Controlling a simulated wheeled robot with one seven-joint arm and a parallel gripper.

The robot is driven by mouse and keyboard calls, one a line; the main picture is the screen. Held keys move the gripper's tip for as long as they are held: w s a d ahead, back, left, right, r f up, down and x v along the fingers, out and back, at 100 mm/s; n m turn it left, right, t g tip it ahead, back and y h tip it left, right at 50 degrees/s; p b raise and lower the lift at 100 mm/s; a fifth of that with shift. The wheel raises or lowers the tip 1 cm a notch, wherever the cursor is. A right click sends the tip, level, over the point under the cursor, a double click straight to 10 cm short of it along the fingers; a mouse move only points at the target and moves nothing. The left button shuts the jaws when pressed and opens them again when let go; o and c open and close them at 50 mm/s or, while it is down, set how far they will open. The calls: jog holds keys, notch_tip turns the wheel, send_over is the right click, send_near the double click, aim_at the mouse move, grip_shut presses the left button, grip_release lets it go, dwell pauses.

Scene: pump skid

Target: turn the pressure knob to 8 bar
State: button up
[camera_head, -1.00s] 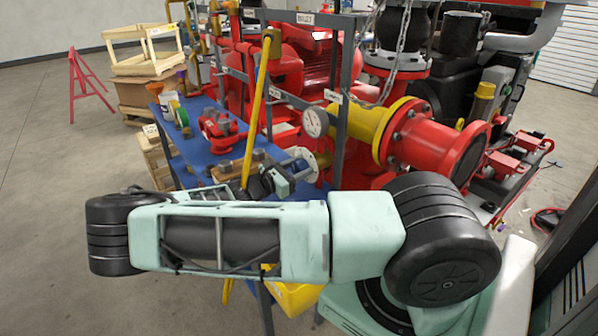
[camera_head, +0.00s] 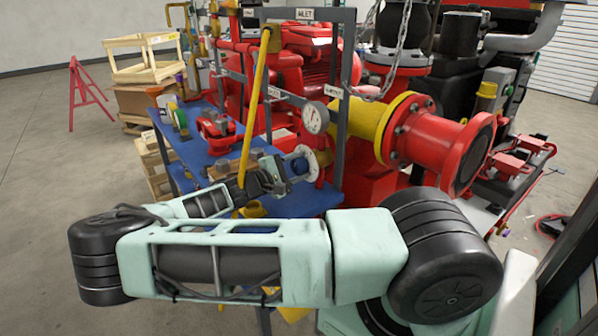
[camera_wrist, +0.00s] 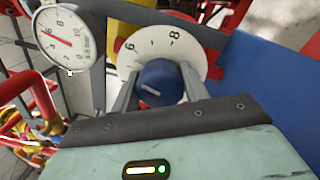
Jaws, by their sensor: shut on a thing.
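The pressure knob is a blue round knob (camera_wrist: 160,84) in front of a white dial (camera_wrist: 150,42) marked 6 and 8. A short white line on its face lies nearly level in the wrist view, tilted slightly; I cannot tell which mark it points to. My gripper (camera_wrist: 158,92) has one finger on each side of the knob and is shut on it. In the head view, the gripper (camera_head: 283,174) reaches the blue knob (camera_head: 298,165) from the left, with the white dial (camera_head: 309,160) behind it. The fingers hide part of the dial.
A pressure gauge (camera_wrist: 68,38) with a red needle is beside the dial; it also shows in the head view (camera_head: 315,117). A yellow pipe (camera_head: 253,110) slants close to my wrist. A blue table (camera_head: 305,203) lies below, and a red flanged pipe (camera_head: 440,150) stands right.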

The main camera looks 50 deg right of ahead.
jog(key=m+b, duration=0.1)
jog(key=m, duration=0.1)
jog(key=m+b, duration=0.2)
jog(key=m, duration=0.1)
jog(key=m+b, duration=0.1)
jog(key=m, duration=0.1)
jog(key=shift+f+m+g+b, duration=0.3)
jog(key=shift+m, duration=0.1)
jog(key=m+b, duration=0.3)
jog(key=m, duration=0.1)
jog(key=shift+y, duration=0.3)
jog(key=shift+m+b, duration=1.1)
jog(key=shift+m, duration=0.6)
jog(key=o, duration=1)
jog(key=shift+r, duration=0.1)
jog(key=b+v, duration=0.1)
jog(key=v, duration=1.6)
jog(key=shift+a+r, duration=0.1)
jog(key=shift+a, duration=0.15)
jog(key=shift+w, duration=0.1)
